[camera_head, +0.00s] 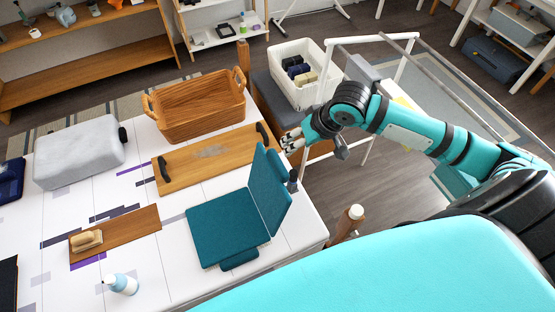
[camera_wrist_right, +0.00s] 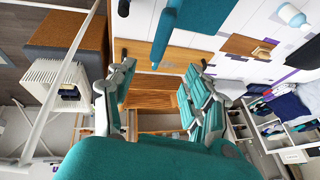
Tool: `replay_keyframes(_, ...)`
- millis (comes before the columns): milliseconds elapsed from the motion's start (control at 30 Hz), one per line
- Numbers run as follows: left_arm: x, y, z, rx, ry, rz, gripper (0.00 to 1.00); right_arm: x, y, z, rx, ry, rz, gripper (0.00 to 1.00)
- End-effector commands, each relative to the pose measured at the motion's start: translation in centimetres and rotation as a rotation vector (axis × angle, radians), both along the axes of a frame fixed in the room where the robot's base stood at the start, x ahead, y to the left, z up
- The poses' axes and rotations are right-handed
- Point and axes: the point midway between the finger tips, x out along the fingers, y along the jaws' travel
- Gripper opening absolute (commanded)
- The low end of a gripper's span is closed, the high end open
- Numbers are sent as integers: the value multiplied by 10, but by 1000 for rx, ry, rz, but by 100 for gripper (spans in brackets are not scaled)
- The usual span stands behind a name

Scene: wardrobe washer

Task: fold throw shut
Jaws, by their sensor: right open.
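The teal throw (camera_head: 225,228) lies on the white table near its right edge. One panel lies flat and the other panel (camera_head: 269,188) stands up, tilted, along the right side, so it is partly open. A small teal tab sticks out at its near edge and a dark knob sits by the raised panel's right edge. My right gripper (camera_head: 291,140) is open and empty just beyond the raised panel's top, apart from it in the head view. In the right wrist view my right gripper (camera_wrist_right: 160,85) shows spread fingers, with a teal panel (camera_wrist_right: 180,18) above them. My left gripper is not in view.
A small board (camera_head: 130,228) with a brush, a bottle (camera_head: 120,284) and a grey case (camera_head: 80,152) are at left. A white rail frame (camera_head: 372,39) stands at right.

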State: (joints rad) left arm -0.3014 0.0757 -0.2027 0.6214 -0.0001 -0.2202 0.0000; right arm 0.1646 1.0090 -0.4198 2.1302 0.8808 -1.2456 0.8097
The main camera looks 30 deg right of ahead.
Motion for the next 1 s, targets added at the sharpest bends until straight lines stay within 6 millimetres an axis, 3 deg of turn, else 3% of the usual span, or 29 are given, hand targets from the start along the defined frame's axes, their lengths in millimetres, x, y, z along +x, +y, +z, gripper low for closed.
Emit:
replay_keyframes(600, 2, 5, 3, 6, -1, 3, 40, 51, 26, -116, -1, 1, 1, 52)
replay_keyframes(800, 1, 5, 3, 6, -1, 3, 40, 60, 30, -136, -1, -2, 2, 52)
replay_keyframes(1000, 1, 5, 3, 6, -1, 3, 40, 61, 30, -141, -3, 0, 3, 52)
